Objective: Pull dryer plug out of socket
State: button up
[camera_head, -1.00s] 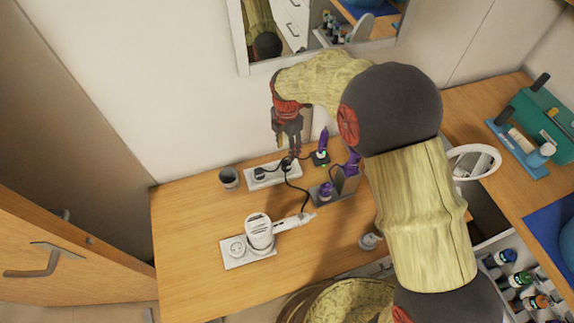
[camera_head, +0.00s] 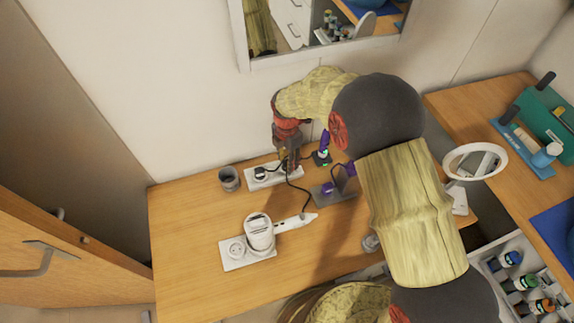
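A white socket strip (camera_head: 272,181) lies on the wooden table near the wall. A black plug (camera_head: 261,172) sits in its left part. My gripper (camera_head: 290,166) points straight down over the strip's right end, where a second dark plug is mostly hidden by the fingers. A black cord (camera_head: 299,190) runs from there to a white handheld device (camera_head: 295,222), which may be the dryer. Whether the fingers are closed on the plug or only around it is unclear.
A grey cup (camera_head: 229,179) stands left of the strip. A white socket block (camera_head: 248,259) with a round white device (camera_head: 259,234) lies in front. The table's left front is clear.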

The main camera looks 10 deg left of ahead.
grip_shut()
jog(key=shift+r, duration=0.1)
dwell(0.4)
